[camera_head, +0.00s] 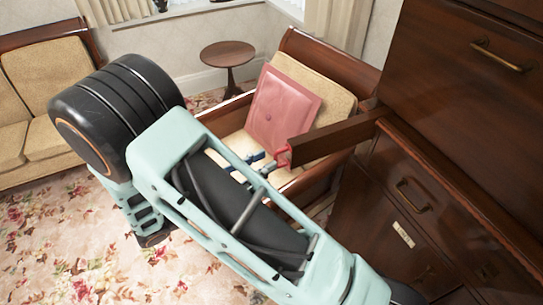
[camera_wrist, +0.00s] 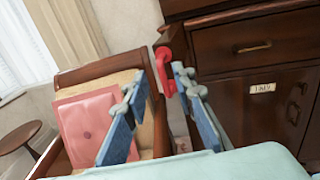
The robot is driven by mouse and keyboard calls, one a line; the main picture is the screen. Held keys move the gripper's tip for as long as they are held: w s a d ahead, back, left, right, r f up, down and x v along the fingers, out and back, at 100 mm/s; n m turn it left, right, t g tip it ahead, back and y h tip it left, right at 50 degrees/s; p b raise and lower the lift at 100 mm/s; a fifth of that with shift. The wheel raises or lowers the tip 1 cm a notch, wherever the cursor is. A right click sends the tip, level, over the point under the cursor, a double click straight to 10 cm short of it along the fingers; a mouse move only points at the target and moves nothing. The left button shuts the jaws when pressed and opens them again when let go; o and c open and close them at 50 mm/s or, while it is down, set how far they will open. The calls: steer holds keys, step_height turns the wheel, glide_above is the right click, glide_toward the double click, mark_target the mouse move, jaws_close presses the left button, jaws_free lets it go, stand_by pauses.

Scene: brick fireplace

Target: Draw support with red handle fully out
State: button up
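The support (camera_head: 335,137) is a dark wooden bar sticking out to the left from the cabinet (camera_head: 440,130), well out of its slot. Its red handle (camera_head: 283,156) is on its outer end. In the wrist view the red handle (camera_wrist: 168,70) shows as a loop just beyond the fingertips, close to the right finger. My gripper (camera_head: 256,163) is just left of the handle in the head view, partly hidden by my arm. In the wrist view the two blue fingers of my gripper (camera_wrist: 160,84) are apart with nothing between their pads. I cannot tell whether the right fingertip touches the handle.
A wooden armchair with a beige cushion (camera_head: 335,93) and a pink cushion (camera_head: 285,105) stands behind and below the support. A round side table (camera_head: 228,55) is at the back. A beige sofa (camera_head: 48,75) is at left. Flowered carpet (camera_head: 75,240) is open at front left.

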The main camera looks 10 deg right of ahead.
steer(key=v, duration=0.8)
steer(key=shift+r, duration=0.1)
